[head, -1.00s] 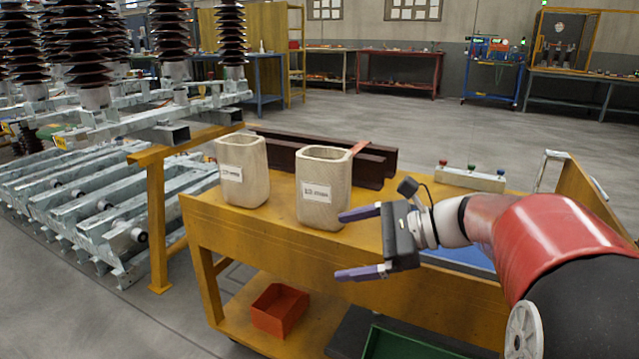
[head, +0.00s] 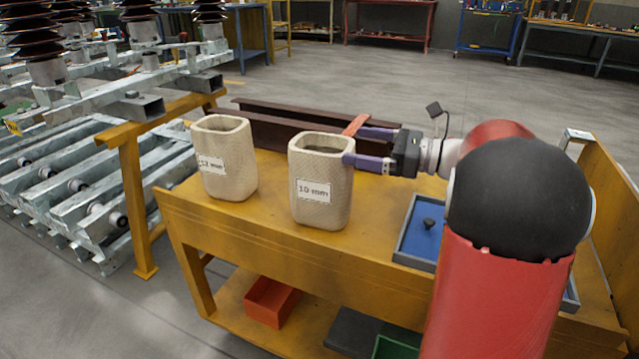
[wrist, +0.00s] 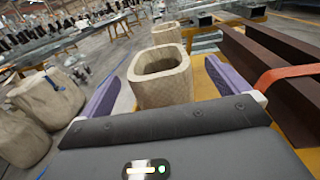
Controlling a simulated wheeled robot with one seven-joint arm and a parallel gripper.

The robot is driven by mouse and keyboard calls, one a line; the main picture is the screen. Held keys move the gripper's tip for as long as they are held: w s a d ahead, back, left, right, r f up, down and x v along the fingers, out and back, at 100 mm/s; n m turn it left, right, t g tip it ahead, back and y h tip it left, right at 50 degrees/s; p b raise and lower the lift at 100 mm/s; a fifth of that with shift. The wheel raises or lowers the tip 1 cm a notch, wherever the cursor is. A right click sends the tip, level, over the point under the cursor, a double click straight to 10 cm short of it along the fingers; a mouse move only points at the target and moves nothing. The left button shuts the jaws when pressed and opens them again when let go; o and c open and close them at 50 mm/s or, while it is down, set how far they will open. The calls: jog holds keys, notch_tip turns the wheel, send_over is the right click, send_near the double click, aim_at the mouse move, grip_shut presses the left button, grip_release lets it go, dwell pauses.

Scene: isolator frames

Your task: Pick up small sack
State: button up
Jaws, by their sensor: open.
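Two open-topped beige woven sacks stand upright on a yellow workbench. The sack labelled "12 mm" (head: 230,181) is on the left; the sack labelled "10 mm" (head: 323,215) is to its right and nearer my gripper. My gripper (head: 357,146) is open and empty, level with the upper part of the "10 mm" sack, at its right. The near fingertip overlaps its right rim in the head view; I cannot tell whether they touch. In the wrist view this sack (wrist: 163,88) is ahead between the two purple fingers, with the other sack (wrist: 166,33) behind it.
Dark steel beams (head: 275,131) lie behind the sacks, with an orange-red strip (head: 355,125) on them. A blue tray (head: 418,238) is to the right on the bench (head: 250,232). More beige sacks (wrist: 52,97) show at the wrist view's left. A red bin (head: 272,302) is below.

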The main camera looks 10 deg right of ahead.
aim_at(328, 144)
jog(key=x, duration=0.7)
jog(key=shift+s+a+f, duration=0.15)
jog(key=shift+a+f, duration=0.2)
jog(key=shift+f, duration=0.05)
jog(key=c, duration=1.1)
jog(key=shift+r, duration=0.1)
